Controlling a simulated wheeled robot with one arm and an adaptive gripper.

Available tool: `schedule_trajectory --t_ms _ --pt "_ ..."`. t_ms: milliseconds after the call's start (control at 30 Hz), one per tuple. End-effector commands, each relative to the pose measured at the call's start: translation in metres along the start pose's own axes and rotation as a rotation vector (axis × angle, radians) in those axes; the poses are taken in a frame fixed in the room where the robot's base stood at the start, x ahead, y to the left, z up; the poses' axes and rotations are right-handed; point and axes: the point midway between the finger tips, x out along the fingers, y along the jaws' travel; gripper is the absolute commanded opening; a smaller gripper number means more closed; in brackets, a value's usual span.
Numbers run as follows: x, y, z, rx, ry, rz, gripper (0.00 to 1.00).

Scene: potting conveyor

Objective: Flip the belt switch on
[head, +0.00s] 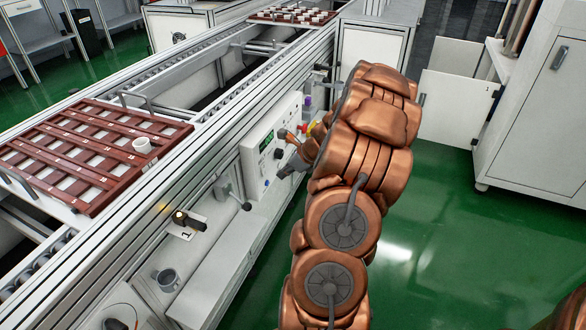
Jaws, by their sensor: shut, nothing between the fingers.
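A white control panel (262,168) stands on the side of the conveyor frame, with a green display (266,142) and several dark knobs. Which control is the belt switch I cannot tell for sure. A black switch-like part (186,219) sits lower left on the frame, above a label marked 1 and beside a glowing yellow lamp (163,208). My copper arm hides some of the panel's right end.
A dark red tray (118,165) with pale squares and one white pot (142,146) lies on the conveyor. A second tray (292,16) is farther back. A grey lever (246,206) juts from the frame. White cabinets stand right; green floor between is clear.

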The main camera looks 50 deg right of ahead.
Motion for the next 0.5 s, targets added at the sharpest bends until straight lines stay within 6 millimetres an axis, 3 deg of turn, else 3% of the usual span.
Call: schedule_trajectory --t_ms 33,200,500 --pt "0.011 0.001 -0.001 0.001 0.000 0.004 0.00" --pt "0.025 0.001 0.017 -0.001 0.000 0.002 0.00" --pt "0.034 0.001 0.028 0.002 0.000 0.002 0.00"
